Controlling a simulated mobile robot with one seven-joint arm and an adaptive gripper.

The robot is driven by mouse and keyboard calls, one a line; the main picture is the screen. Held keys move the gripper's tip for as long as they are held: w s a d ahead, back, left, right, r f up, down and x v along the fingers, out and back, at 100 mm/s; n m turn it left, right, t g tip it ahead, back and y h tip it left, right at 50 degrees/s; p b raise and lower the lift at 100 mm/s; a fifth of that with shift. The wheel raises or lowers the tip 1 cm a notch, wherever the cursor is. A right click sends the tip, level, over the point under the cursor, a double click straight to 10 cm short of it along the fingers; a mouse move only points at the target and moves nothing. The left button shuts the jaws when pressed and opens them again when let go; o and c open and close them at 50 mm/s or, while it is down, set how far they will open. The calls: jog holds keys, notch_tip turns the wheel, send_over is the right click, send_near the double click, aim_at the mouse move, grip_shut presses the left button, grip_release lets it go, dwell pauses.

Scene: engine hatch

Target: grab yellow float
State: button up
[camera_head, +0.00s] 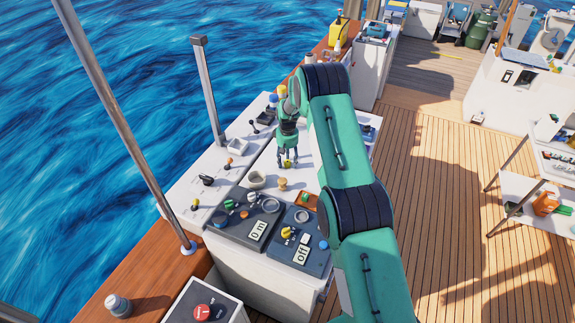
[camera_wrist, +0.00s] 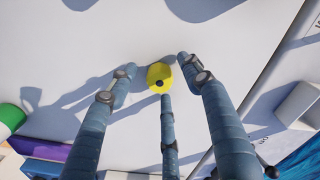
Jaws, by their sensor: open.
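The yellow float (camera_wrist: 160,74) is a small round yellow piece with a dark spot, on a white surface in the wrist view. In the head view it shows as a small yellow patch (camera_head: 288,164) under my gripper (camera_head: 287,152), on the white console top. In the wrist view, the blue-grey fingers of my gripper (camera_wrist: 158,79) are spread around the float, two at its sides and one below it. The gripper is open and holds nothing. Whether any finger touches the float is unclear.
Close by on the white console are a beige knob (camera_head: 282,184), a white cup-like piece (camera_head: 256,180) and dark control panels (camera_head: 243,216) with knobs. A metal post (camera_head: 209,90) stands to the left, with the sea beyond. Open wooden deck (camera_head: 440,190) lies to the right.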

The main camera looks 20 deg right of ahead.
aim_at(287, 161)
jog(key=c, duration=0.9)
jog(key=shift+c, duration=0.2)
jog(key=shift+r, duration=0.1)
notch_tip(287, 161, up, 10)
jog(key=shift+b, duration=0.35)
dwell(0.3)
